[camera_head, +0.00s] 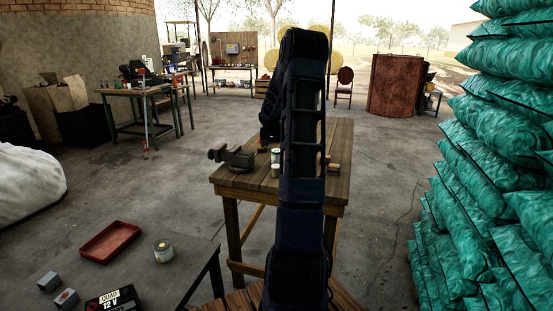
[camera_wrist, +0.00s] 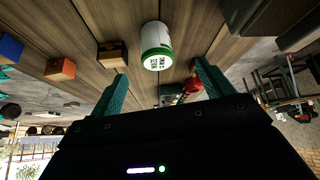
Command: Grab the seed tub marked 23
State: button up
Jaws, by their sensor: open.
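A white tub with a green lid (camera_wrist: 157,46) stands on the plank table in the wrist view. Its lid has dark print that is too small for me to read surely. My gripper (camera_wrist: 163,86) is open and empty, its two teal fingers apart, with the tub beyond and between their tips, not touched. In the head view a pale tub with a dark green top (camera_head: 276,154) and a smaller pale one (camera_head: 275,171) stand on the wooden table (camera_head: 240,182), beside my arm. My arm hides part of the tabletop, and my fingers do not show clearly there.
Near the tub are a dark-topped wooden block (camera_wrist: 112,53), an orange block (camera_wrist: 61,68), a blue block (camera_wrist: 11,47) and a red round thing (camera_wrist: 193,86). A vise (camera_head: 234,157) sits on the table's left. Another tub (camera_head: 164,251) and a red tray (camera_head: 110,241) are front left. Green sacks (camera_head: 500,190) stack high at right.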

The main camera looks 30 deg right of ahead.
aim_at(275, 152)
jog(key=x, duration=0.7)
jog(key=shift+w+d+f, duration=0.1)
jog(key=shift+d, duration=0.3)
jog(key=shift+x, duration=2.75)
jog(key=shift+d, duration=0.2)
jog(key=shift+c, duration=0.2)
jog(key=c, duration=1.1)
